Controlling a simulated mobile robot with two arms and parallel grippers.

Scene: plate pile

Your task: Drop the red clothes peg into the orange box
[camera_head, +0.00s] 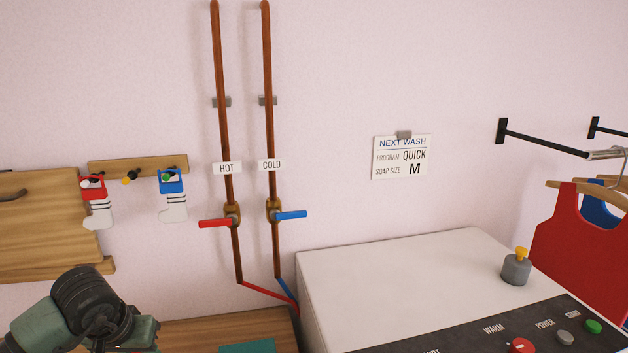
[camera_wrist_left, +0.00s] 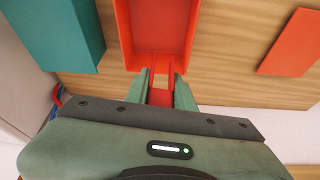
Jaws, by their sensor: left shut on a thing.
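My left gripper (camera_wrist_left: 160,94) shows in the left wrist view with its green fingers shut on a red piece, the red clothes peg (camera_wrist_left: 160,98). Two thin red prongs of the peg point away from the gripper. The orange box (camera_wrist_left: 193,38) lies just ahead of the fingertips at the top middle of that view, its open inside facing me. The peg's tip overlaps the box's near edge in the picture; I cannot tell how high it is above it. In the head view only my left arm shows at the lower left. My right gripper is not in view.
A teal box (camera_wrist_left: 60,35) stands left of the orange box on the wooden surface (camera_wrist_left: 235,75). An orange-red piece (camera_wrist_left: 293,42) lies to the right. The head view shows a white washer (camera_head: 400,275), pipes with red and blue valve handles, and hanging socks.

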